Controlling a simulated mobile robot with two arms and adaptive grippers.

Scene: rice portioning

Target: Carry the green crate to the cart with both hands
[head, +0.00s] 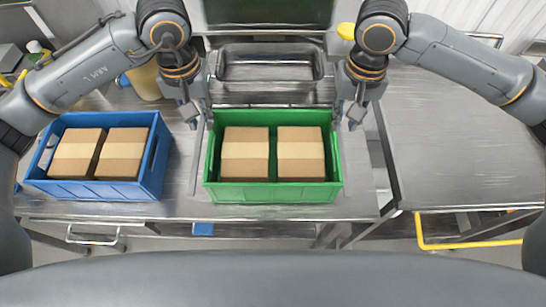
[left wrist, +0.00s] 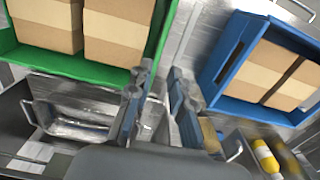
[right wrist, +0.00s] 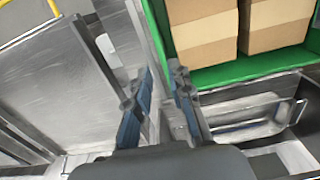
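The green crate (head: 274,191) stands on the metal table in the middle of the head view, holding two brown boxes. My left gripper (head: 198,118) is above the far left corner of the crate. In the left wrist view its fingers (left wrist: 160,85) are apart with nothing between them, and the crate's green wall (left wrist: 75,66) is beside them. My right gripper (head: 350,122) is at the far right corner. In the right wrist view its fingers (right wrist: 160,85) are apart and empty, with the green wall (right wrist: 255,68) beside them. The cart (head: 470,150) appears to be the metal surface on the right.
A blue crate (head: 95,188) with two boxes stands left of the green crate. A metal basin (head: 270,65) lies behind it. A gap and metal edge separate the table from the right surface, whose top is clear. A yellow rail (head: 465,244) runs below it.

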